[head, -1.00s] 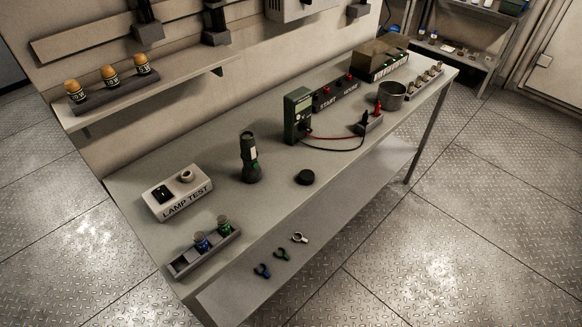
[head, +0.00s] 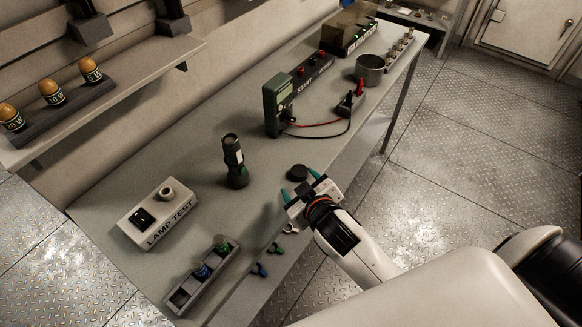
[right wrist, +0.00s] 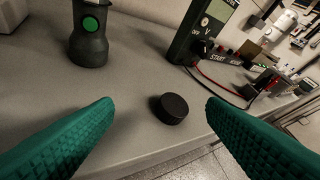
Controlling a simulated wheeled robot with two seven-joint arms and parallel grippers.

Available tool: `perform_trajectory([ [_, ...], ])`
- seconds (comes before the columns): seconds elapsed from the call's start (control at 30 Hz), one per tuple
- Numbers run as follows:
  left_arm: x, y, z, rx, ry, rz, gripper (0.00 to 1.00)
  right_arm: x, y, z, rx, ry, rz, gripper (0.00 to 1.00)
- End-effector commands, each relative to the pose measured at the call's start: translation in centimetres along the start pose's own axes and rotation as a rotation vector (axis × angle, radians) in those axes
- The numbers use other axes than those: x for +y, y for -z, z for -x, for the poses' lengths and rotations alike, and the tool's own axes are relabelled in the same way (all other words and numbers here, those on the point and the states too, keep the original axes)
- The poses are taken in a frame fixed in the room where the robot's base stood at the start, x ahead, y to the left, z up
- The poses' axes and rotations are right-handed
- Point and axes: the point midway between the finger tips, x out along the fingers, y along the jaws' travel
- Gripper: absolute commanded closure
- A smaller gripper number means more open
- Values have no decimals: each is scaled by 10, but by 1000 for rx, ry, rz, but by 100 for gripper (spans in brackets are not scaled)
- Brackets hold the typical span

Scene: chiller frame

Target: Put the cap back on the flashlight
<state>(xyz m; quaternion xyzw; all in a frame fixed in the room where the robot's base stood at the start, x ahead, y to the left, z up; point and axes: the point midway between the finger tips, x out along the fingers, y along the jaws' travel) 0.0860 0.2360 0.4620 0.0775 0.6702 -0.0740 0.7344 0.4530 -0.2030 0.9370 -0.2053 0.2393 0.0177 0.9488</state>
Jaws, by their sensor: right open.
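The black round cap (head: 297,172) lies flat on the workbench near its front edge. It also shows in the right wrist view (right wrist: 171,108), ahead of and between my fingers. My left gripper is not in view.
A green multimeter (head: 278,105) with red and black leads stands behind the cap. A metal cup (head: 369,69) stands further right. Bench around the cap is clear.

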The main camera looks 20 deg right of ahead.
Motion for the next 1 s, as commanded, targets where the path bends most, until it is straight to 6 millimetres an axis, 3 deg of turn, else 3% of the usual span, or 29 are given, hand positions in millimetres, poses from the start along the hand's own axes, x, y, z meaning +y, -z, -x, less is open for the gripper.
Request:
perform_trajectory([
  [0.13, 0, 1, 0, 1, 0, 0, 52, -10, -62, -9, -246, 52, 96, 34],
  [0.27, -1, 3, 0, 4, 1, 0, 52, -9, -128, -5, -524, 83, 226, 34],
  [0.4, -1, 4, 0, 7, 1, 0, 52, 8, -192, 14, -836, 78, 411, 34],
  [0.53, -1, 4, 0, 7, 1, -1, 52, 35, -231, 38, -1098, 33, 616, 34],
  [0.63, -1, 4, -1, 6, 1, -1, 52, 60, -246, 54, -1273, -32, 795, 34],
  [0.77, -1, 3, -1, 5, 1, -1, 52, 92, -244, 68, -1451, -153, 1058, 34],
  [0.9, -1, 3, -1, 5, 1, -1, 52, 116, -220, 67, -1559, -330, 1369, 34],
  [1.0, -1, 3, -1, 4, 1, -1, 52, 120, -194, 57, -1571, -483, 1602, 34],
])
